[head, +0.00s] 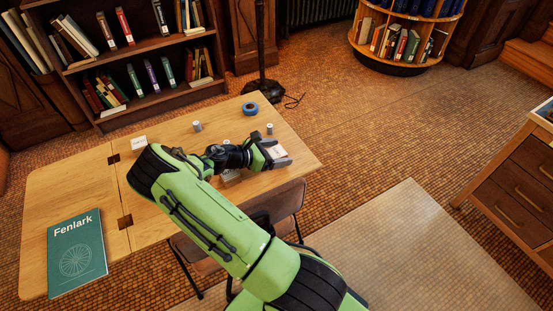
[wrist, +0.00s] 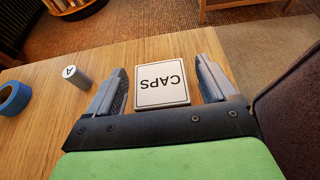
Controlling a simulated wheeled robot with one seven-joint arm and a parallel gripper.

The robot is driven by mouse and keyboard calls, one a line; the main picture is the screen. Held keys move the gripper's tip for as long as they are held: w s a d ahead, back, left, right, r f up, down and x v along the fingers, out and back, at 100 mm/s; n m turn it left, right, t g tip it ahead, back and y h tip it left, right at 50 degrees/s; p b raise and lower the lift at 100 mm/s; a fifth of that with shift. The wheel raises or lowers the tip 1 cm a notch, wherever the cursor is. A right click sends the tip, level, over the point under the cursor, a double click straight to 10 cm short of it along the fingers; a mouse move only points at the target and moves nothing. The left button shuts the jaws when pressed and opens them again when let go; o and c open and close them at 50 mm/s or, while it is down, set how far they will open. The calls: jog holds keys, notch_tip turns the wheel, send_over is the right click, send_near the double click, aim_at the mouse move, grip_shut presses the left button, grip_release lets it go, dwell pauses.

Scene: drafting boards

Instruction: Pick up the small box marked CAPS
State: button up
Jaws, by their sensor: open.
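My gripper (wrist: 164,82) is open, with one finger on each side of the box and a gap showing at both sides.
A blue tape roll (head: 250,109) and small grey cylinders (head: 197,127) stand near the table's far edge. Another white box (head: 139,142) and a green Fenlark book (head: 76,253) lie left. A chair (head: 280,208) stands at the table's near side.

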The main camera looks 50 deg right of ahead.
jog(key=shift+r, duration=0.15)
jog(key=c, duration=1.1)
